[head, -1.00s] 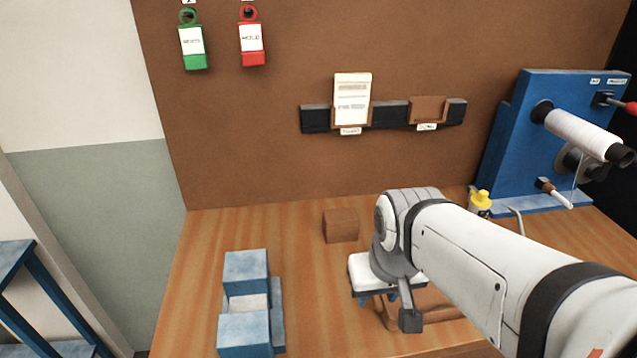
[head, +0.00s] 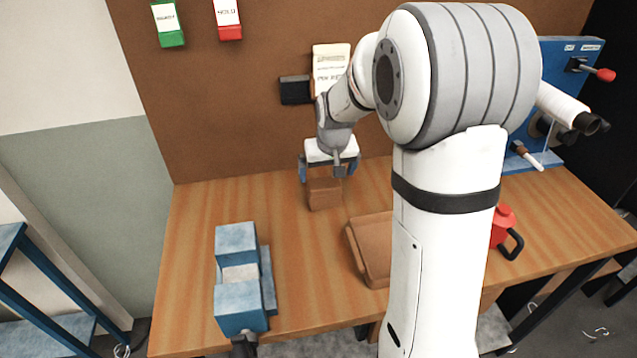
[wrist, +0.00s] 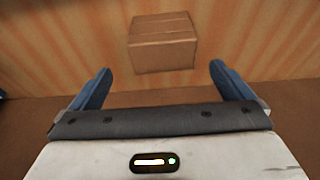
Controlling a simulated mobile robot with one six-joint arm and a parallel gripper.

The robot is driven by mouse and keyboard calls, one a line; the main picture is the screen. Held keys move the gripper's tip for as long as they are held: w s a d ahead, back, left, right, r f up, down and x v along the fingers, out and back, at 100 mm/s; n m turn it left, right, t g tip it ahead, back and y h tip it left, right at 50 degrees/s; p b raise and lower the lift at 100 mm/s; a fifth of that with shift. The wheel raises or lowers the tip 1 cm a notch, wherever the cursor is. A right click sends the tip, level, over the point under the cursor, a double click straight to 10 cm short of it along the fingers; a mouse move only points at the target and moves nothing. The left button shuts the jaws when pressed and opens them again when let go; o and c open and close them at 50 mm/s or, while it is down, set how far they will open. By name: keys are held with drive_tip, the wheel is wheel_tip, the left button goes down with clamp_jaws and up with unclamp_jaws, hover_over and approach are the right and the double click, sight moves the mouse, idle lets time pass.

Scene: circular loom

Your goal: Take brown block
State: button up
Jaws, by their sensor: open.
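The brown block (head: 325,194) sits on the wooden table towards the back, near the brown wall board. In the wrist view the block (wrist: 163,48) lies ahead of the fingers, roughly centred between them. My gripper (head: 327,178) is just above and behind the block in the head view, pointing down. Its two blue fingers (wrist: 160,82) are spread apart with nothing between them. The gripper hides part of the block's top in the head view.
A blue fixture (head: 241,305) stands on the table at the left. A brown tray (head: 366,262) and a red can (head: 503,228) lie near my arm. A blue machine (head: 567,90) with a white spool stands at the right back. The table (head: 200,205) left of the block is clear.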

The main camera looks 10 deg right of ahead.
sight(324, 182)
drive_tip(key=p+x, duration=0.1)
drive_tip(key=x, duration=0.7)
drive_tip(key=shift+a+p, duration=0.2)
drive_tip(key=shift+p, duration=0.15)
drive_tip(key=shift+c, duration=0.3)
drive_tip(key=c, duration=1.2)
drive_tip(key=shift+c, duration=0.2)
drive_tip(key=shift+r, duration=0.1)
drive_tip(key=shift+w+r, duration=0.1)
drive_tip(key=shift+r, duration=0.2)
wheel_tip(324, 182, up, 9)
drive_tip(key=shift+r+b, duration=0.2)
drive_tip(key=shift+b, duration=0.5)
